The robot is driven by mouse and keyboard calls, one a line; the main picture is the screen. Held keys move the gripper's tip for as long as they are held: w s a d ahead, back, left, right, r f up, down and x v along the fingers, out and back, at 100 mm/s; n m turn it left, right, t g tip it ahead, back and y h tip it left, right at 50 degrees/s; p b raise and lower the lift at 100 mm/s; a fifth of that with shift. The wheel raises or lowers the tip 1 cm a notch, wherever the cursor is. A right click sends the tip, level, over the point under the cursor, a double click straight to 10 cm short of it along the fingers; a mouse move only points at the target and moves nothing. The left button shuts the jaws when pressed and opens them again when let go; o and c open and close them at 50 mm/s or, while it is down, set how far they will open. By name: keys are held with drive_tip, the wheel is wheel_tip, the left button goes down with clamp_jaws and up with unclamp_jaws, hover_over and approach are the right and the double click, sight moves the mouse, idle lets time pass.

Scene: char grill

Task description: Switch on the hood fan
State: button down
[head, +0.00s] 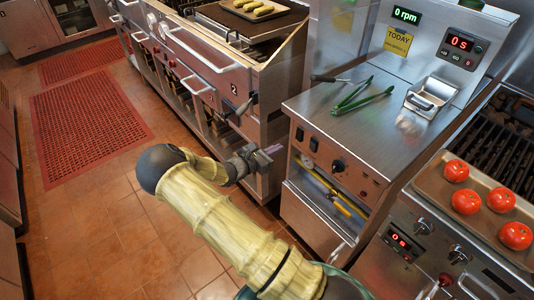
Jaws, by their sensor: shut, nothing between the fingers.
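My gripper (271,150) is shut and empty, held out to the left of the middle counter's front panel (325,160). It appears apart from the panel. On that panel are two dark rocker switches (306,139), a small round gauge (309,163) and a black knob (338,166). I cannot read their labels, so I cannot tell which one works the hood fan. A green display (406,16) above the counter reads 0 rpm. The hood itself is not in view.
Green tongs (362,95) and a lidded metal container (434,98) are on the counter. Several tomatoes (466,201) lie on a tray by the right grill. A griddle station stands left; red mats (85,125) cover open floor.

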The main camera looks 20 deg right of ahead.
sight(297, 139)
drive_tip(key=x, duration=0.7)
drive_tip(key=shift+w+d, duration=0.1)
drive_tip(key=shift+d, duration=0.25)
drive_tip(key=shift+f, duration=0.1)
drive_tip(key=shift+d+f, duration=0.15)
drive_tip(key=shift+w, duration=0.1)
drive_tip(key=shift+a, duration=0.4)
drive_tip(key=f+v, duration=0.3)
drive_tip(key=v, duration=1)
drive_tip(key=shift+s, duration=0.25)
drive_tip(key=shift+a, duration=0.1)
